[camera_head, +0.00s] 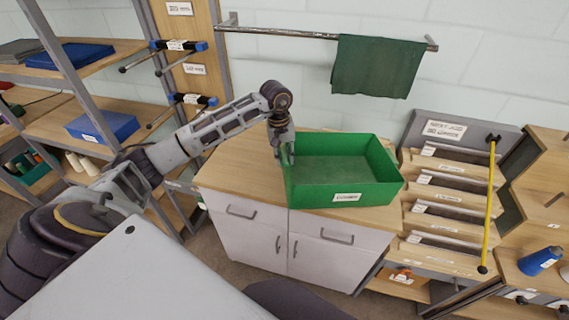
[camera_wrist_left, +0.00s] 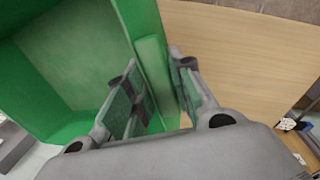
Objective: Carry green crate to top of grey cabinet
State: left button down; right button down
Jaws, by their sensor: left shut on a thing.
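The green crate (camera_head: 345,192) is an open box with a white label on its front. It is over the wooden top of the grey cabinet (camera_head: 222,180), toward the right side. I cannot tell if its base touches the top. My left gripper (camera_head: 287,158) is shut on the crate's left wall, one finger inside and one outside. In the left wrist view the crate (camera_wrist_left: 75,60) fills the left, and its wall runs between the fingers of the gripper (camera_wrist_left: 165,95). The crate looks empty. My right gripper is not in view.
A rail with a dark green cloth (camera_head: 377,66) hangs on the wall behind. Shelves with blue boxes (camera_head: 103,127) stand at left. A slotted rack (camera_head: 450,205) with a yellow rod (camera_head: 489,205) is close to the crate's right. The cabinet top left of the crate is clear.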

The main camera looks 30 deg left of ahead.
aim_at(285, 174)
pick_arm(q)
jog(key=shift+f, duration=0.1)
jog(key=shift+f+p, duration=0.45)
jog(key=shift+f, duration=1.25)
jog(key=c, duration=1.3)
grip_release()
jog(key=shift+f, duration=0.1)
jog(key=shift+o, duration=0.2)
jog(key=shift+a+r, duration=0.15)
jog(key=shift+r, duration=0.75)
jog(key=shift+s+a+r+b, duration=0.15)
jog(key=shift+r+b, duration=0.3)
jog(key=shift+r, duration=1.25)
jog(key=shift+s+a+r+b, duration=0.1)
jog(key=shift+r+b, duration=0.4)
jog(key=shift+r, duration=1.2)
jog(key=shift+s+a+r+b, duration=0.15)
jog(key=shift+r+b, duration=0.3)
jog(key=shift+r, duration=1.25)
